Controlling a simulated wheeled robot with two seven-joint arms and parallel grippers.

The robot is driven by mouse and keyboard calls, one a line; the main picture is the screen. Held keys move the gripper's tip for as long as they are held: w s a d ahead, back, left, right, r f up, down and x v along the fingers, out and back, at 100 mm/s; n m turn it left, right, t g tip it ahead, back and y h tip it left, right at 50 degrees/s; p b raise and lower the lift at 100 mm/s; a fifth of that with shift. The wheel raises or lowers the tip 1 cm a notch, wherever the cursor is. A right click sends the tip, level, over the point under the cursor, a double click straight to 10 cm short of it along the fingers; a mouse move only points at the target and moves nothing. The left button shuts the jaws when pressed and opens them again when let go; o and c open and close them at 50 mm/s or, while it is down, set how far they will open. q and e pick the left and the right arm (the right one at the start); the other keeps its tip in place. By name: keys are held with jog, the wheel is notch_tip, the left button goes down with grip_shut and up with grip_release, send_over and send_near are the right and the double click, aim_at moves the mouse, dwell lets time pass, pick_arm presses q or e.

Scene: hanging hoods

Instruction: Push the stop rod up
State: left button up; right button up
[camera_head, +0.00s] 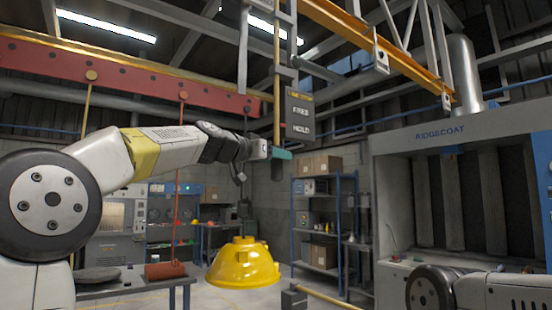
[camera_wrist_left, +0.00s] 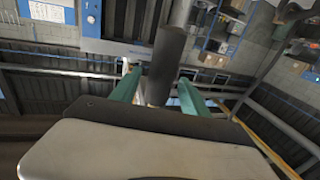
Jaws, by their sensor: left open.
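The stop rod (camera_head: 277,90) is a thin yellow rod hanging upright beside the sign, with a dark grip (camera_head: 278,170) at its lower end. My left gripper (camera_head: 281,154), with teal fingers, is at the top of this grip. In the left wrist view the dark grip (camera_wrist_left: 167,55) stands between the two spread fingers of my left gripper (camera_wrist_left: 160,78), with gaps visible at its sides. The fingers are open; whether either touches the rod cannot be told. My right gripper is out of view.
A dark sign (camera_head: 299,114) reading FREE and HOLD hangs just right of the rod. A yellow hood (camera_head: 243,264) hangs below. An orange beam (camera_head: 345,35) and a red beam (camera_head: 130,82) run overhead. A blue shelf rack (camera_head: 322,222) and a Ridgecoat booth (camera_head: 455,132) stand behind.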

pick_arm(q)
jog(key=shift+w+d, duration=0.25)
jog(key=shift+w, duration=0.05)
grip_shut()
dwell(1.4)
